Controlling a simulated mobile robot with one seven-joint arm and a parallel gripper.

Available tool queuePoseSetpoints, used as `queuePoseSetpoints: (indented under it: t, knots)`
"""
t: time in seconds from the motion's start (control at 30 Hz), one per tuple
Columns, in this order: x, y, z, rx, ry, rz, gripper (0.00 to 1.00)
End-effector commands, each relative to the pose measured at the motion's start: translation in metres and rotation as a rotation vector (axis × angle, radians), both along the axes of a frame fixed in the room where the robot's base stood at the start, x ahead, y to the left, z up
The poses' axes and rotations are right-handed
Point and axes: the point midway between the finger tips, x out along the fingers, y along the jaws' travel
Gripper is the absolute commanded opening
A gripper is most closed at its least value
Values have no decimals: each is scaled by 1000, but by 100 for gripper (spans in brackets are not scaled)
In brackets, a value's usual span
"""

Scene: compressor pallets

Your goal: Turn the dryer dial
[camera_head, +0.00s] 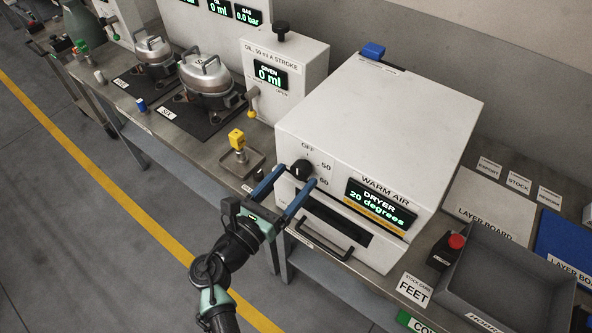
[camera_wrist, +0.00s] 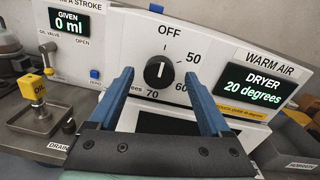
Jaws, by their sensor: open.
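The dryer (camera_head: 370,120) is a white box on the bench with a black round dial (camera_head: 301,169) on its front. In the wrist view the dial (camera_wrist: 158,72) has OFF above it and 50, 60 and 70 around it. A white mark on the knob is small; its exact heading is hard to tell. The dryer display (camera_head: 380,203) reads 20 degrees. My gripper (camera_head: 298,178) is open, with blue fingers at the dial's left and right. In the wrist view, the dial shows between the fingertips (camera_wrist: 159,74); contact cannot be told.
A black drawer handle (camera_head: 325,240) juts out below the dial. A grey bin (camera_head: 505,280) and red button (camera_head: 456,241) are at right.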

Motion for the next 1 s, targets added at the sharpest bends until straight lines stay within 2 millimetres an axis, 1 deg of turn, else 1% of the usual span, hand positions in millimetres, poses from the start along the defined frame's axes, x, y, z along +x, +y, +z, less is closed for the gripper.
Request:
queuePoseSetpoints:
  t: [0.1, 0.2, 0.47, 0.5, 0.57, 0.6, 0.67, 0.7, 0.77, 0.8, 0.93, 0.97, 1.0]
  knots:
    - [11, -7, 1, 0, 0, -1, 82]
    - [14, -10, 0, 0, 1, -1, 82]
    - [16, -11, 0, 1, 0, 0, 82]
    - [16, -11, 0, 1, 0, 0, 80]
    - [16, -11, 0, 1, 0, 0, 69]
    - [16, -11, 0, 1, 0, 0, 62]
    - [16, -11, 0, 1, 0, 0, 51]
    - [16, -11, 0, 1, 0, 0, 44]
    - [16, -11, 0, 1, 0, 0, 33]
    - [16, -11, 0, 1, 0, 0, 26]
    - [16, -11, 0, 1, 0, 0, 3]
    - [16, -11, 0, 1, 0, 0, 0]
    - [16, -11, 0, 1, 0, 0, 0]
